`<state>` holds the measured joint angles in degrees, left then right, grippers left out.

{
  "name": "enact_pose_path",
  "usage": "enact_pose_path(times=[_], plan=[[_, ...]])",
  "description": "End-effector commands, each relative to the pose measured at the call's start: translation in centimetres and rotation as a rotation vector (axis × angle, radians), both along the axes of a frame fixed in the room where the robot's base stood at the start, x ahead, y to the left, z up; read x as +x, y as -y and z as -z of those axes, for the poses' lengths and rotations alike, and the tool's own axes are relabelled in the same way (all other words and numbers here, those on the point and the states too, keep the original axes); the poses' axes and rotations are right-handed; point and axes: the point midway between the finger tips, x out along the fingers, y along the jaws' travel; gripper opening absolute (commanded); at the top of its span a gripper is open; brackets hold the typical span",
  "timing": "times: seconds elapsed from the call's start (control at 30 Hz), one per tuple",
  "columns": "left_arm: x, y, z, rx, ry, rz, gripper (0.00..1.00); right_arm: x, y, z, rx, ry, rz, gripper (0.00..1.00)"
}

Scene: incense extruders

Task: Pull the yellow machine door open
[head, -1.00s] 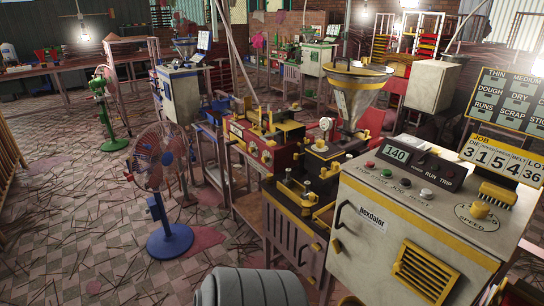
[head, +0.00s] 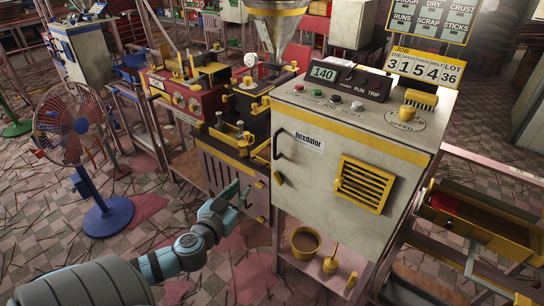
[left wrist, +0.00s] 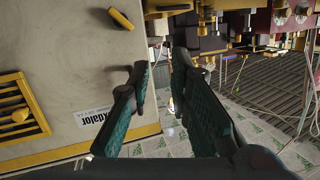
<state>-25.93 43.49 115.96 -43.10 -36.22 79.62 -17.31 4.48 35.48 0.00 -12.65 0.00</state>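The yellow-trimmed cream machine (head: 330,190) stands right of centre in the head view. The front looks closed. My left gripper (head: 240,192) is left of and below the handle, apart from it. In the left wrist view my left gripper (left wrist: 161,60) is open and empty, with the yellow knob (left wrist: 121,18) beyond the fingers. The handle is not clear there, perhaps behind a finger. My right gripper is out of view.
A red and black extruder (head: 185,95) stands directly left of the cream machine. A blue-based fan (head: 108,215) stands on the floor at left. A bowl (head: 305,240) sits on the shelf below the machine. A yellow-edged tray (head: 470,220) is at right.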

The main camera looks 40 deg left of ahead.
Motion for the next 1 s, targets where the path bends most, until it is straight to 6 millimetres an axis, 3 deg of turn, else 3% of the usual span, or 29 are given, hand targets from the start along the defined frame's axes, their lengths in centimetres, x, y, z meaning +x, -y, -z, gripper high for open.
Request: enact_pose_path(times=[0.03,0.1,0.17,0.27,0.5,0.63,0.8,1.0], plan=[[0.5,1.7,-2.8,-0.019,0.086,0.044,0.18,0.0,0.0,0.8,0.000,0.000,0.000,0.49],[0.7,3.3,-5.9,-0.052,0.167,0.081,0.18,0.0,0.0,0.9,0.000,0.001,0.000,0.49],[1.1,3.8,-7.0,-0.066,0.199,0.095,0.18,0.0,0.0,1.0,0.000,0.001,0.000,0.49],[2.5,3.5,-7.3,-0.072,0.207,0.093,0.18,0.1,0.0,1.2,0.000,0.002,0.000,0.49],[9.3,2.0,-7.5,-0.078,0.207,0.092,0.18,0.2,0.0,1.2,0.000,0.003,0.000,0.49],[12.2,1.4,-7.5,-0.076,0.205,0.095,0.18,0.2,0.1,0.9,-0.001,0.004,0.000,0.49],[14.2,0.9,-7.4,-0.073,0.201,0.096,0.18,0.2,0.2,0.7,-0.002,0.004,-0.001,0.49],[14.8,0.8,-7.3,-0.071,0.200,0.097,0.18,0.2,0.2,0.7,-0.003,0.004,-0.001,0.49]])
